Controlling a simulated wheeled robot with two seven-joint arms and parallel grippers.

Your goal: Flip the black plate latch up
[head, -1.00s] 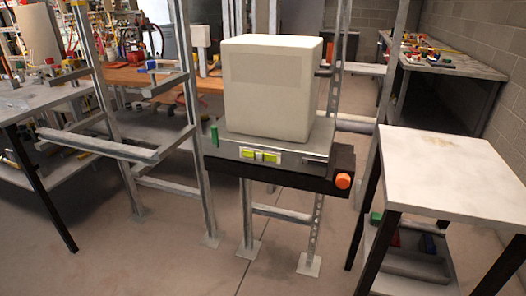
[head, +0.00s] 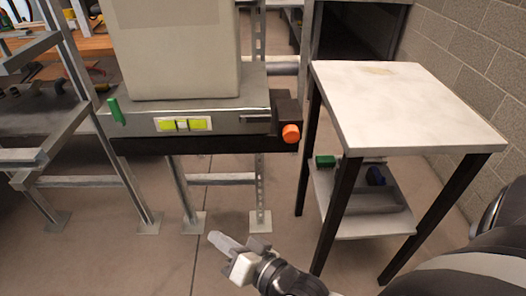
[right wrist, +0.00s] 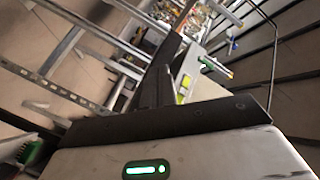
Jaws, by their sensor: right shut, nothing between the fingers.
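The heater is a tall off-white box (head: 175,45) on a grey metal base (head: 225,108). On the base's front right is a small dark plate-like bar (head: 256,118), lying flat; it looks like the black plate latch, but it is too small to tell surely. My right gripper (head: 220,242) is low in front of the heater, below the base and well apart from it. It is shut and empty. In the right wrist view its dark fingers (right wrist: 163,80) point toward the base with the yellow-green parts. My left gripper is out of view.
Open floor lies below the heater.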

